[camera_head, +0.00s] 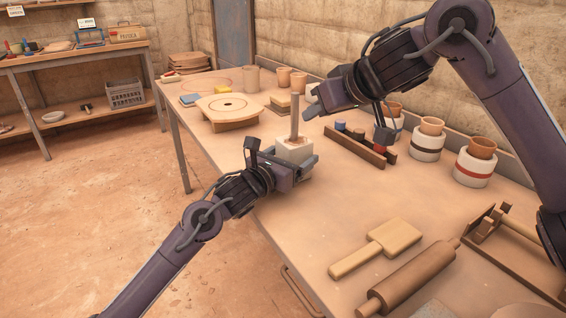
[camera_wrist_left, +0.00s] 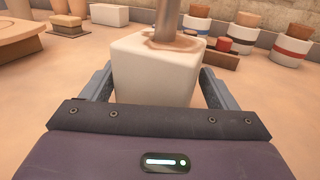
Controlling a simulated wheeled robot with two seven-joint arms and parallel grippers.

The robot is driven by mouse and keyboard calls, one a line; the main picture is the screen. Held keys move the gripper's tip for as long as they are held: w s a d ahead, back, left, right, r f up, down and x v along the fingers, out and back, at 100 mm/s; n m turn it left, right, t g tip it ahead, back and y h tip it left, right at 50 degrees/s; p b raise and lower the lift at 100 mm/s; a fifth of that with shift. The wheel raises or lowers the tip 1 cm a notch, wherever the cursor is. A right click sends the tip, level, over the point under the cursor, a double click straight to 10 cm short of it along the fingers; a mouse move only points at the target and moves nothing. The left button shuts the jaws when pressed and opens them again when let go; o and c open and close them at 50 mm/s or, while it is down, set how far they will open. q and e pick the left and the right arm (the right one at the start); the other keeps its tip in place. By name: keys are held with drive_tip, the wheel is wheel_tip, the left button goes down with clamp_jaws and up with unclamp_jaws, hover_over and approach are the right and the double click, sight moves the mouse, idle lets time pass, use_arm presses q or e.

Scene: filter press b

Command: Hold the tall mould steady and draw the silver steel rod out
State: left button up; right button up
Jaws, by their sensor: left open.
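The tall mould (camera_head: 294,153) is a pale, square block standing on the table, with a brownish patch on its top. The silver steel rod (camera_head: 294,118) stands upright out of that top; its lower part shows in the left wrist view (camera_wrist_left: 174,18). My left gripper (camera_head: 296,166) is open, with its fingers on either side of the mould (camera_wrist_left: 155,72); in the left wrist view a narrow gap seems to show beside it. My right gripper (camera_head: 311,101) is to the right of the rod's upper end, apart from it, and looks open and empty.
A wooden rack (camera_head: 360,147) and several banded white moulds with clay cups (camera_head: 428,139) stand right of the mould. A wooden paddle (camera_head: 375,247) and a rolling pin (camera_head: 408,277) lie in front. The table's middle is clear.

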use_arm(q)
drive_tip(key=shift+w+d, duration=0.2)
drive_tip(key=shift+w, duration=0.1)
drive_tip(key=c, duration=1.3)
